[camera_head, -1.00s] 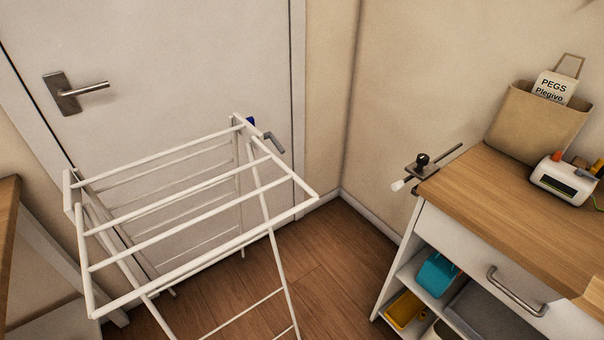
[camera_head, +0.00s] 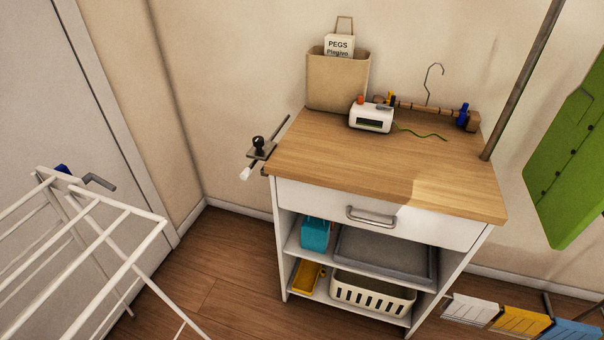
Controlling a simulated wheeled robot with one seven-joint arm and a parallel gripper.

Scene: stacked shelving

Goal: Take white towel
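My gripper is not in view.
A wooden-topped cabinet (camera_head: 400,160) holds a peg bag (camera_head: 337,82), a small white device (camera_head: 371,117) and a hanger (camera_head: 430,105). Its shelves hold a teal container (camera_head: 315,233), a grey tray (camera_head: 385,252) and a white basket (camera_head: 372,298). A green garment (camera_head: 570,160) hangs right. Floor between rack and cabinet is clear.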

